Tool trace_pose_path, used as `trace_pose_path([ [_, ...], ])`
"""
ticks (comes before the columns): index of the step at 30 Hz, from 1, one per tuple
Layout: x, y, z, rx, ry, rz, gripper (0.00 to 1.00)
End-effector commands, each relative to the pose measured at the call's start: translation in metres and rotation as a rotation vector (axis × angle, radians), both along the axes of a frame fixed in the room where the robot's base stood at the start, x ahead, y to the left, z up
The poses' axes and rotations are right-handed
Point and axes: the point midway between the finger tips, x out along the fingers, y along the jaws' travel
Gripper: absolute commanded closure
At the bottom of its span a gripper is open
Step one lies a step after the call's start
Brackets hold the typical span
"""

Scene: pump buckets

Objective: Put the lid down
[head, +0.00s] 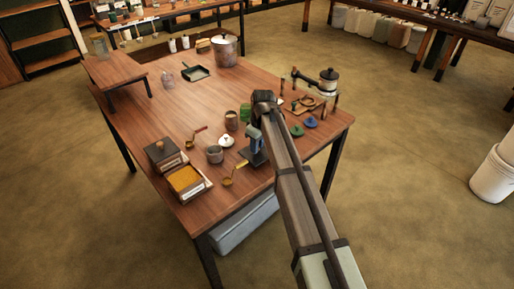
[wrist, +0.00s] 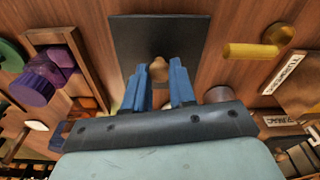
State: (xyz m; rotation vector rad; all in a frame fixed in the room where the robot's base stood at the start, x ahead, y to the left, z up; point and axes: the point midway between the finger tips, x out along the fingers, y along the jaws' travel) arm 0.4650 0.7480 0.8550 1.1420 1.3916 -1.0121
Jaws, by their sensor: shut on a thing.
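The lid is a dark square plate (wrist: 160,32) with a small tan knob (wrist: 158,70). My gripper (wrist: 160,88) has its two blue fingers closed around the knob, with the plate beyond them. In the head view, the lid (head: 259,159) shows below my gripper (head: 254,133), near the table's front right side. I cannot tell whether it touches the table. A box with an open top and orange-yellow contents (head: 185,179) stands at the front left.
A grey canister (head: 214,154), a white round lid (head: 226,141) and a yellow-handled scoop (head: 233,175) lie left of my gripper. Green and blue round pieces (head: 303,127) lie to the right. The wooden table (head: 170,110) has clear room toward the back left.

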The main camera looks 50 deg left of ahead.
Motion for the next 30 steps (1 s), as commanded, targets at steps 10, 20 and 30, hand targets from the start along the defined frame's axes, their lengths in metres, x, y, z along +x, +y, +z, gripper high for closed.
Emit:
trace_pose_path([
  [10,0.000,0.000,-0.016,0.001,0.000,0.000,1.00],
  [20,0.000,0.000,-0.018,0.000,0.000,0.000,0.63],
  [30,0.000,0.000,-0.018,0.000,0.000,0.000,0.50],
])
